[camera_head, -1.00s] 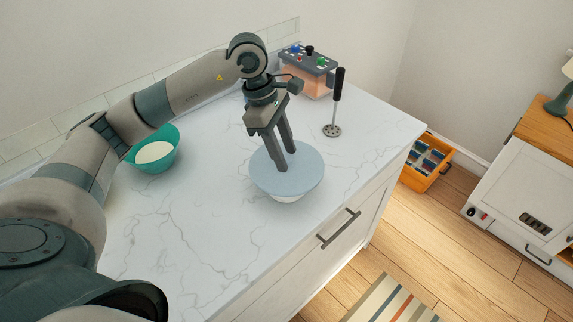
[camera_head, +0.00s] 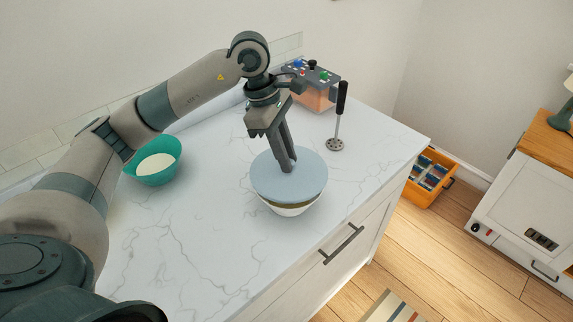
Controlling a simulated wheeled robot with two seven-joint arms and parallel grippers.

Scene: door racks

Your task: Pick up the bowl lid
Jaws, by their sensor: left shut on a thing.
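The bowl lid (camera_head: 308,184) is a round pale blue-grey disc near the counter's front edge. It sits just above a white bowl (camera_head: 292,211), and a dark olive band shows between lid and bowl rim. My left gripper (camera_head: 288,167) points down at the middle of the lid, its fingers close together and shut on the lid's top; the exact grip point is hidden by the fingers. My right gripper is not in view.
A teal bowl (camera_head: 157,176) with pale contents stands at left beneath my left arm. An orange crate (camera_head: 425,192) is on the floor. Counter left of the lid is clear.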

